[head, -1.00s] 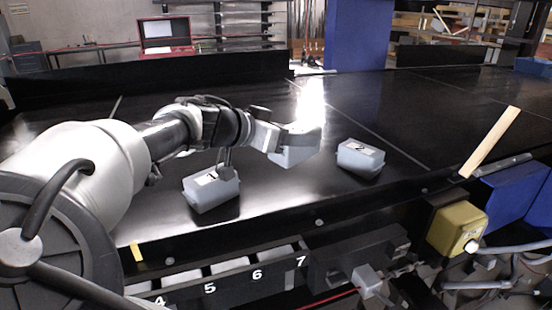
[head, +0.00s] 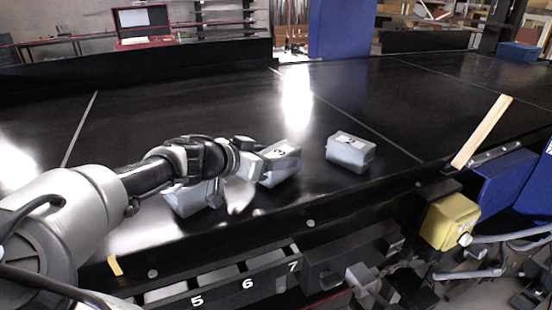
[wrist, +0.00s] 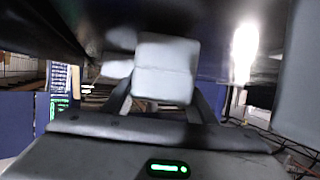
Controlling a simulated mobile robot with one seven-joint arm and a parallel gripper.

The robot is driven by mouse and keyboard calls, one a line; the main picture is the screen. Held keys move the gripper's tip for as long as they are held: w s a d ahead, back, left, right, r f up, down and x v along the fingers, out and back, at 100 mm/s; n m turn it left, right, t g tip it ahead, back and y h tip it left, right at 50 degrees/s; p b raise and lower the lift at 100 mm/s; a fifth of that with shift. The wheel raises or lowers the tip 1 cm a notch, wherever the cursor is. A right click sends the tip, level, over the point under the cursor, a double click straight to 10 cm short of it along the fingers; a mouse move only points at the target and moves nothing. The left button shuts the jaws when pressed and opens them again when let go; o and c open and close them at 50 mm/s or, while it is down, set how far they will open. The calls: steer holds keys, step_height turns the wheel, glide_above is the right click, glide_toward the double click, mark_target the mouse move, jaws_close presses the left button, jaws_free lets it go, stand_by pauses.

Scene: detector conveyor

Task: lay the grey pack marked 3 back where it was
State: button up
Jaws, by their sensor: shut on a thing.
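The grey pack marked 3 (head: 284,172) is at the end of my arm, its numbered face turned up and towards the head camera, slightly tilted. My gripper (head: 262,165) is shut on it from the left. The pack is low over the black belt (head: 250,110); I cannot tell if it touches. In the wrist view the held pack (wrist: 164,68) fills the space between the fingers (wrist: 163,100). The pack marked 2 (head: 350,154) lies on the belt to the right, apart from it. Another grey pack (head: 190,204) lies to the left, partly hidden by my arm, its number covered.
A dark rail (head: 310,223) runs along the belt's near edge, with slots numbered 5, 6 and 7 below it. A yellow box (head: 448,222) and a wooden strip (head: 482,132) stand at the right. The belt beyond the packs is clear.

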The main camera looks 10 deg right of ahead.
steer(key=shift+f, duration=0.3)
steer(key=shift+f, duration=0.1)
steer(key=shift+f, duration=0.15)
steer(key=o, duration=1.6)
steer(key=shift+o, duration=0.2)
steer(key=shift+r, duration=0.4)
steer(key=v, duration=1.1)
steer(key=shift+s+a, duration=0.25)
steer(key=shift+a, duration=0.15)
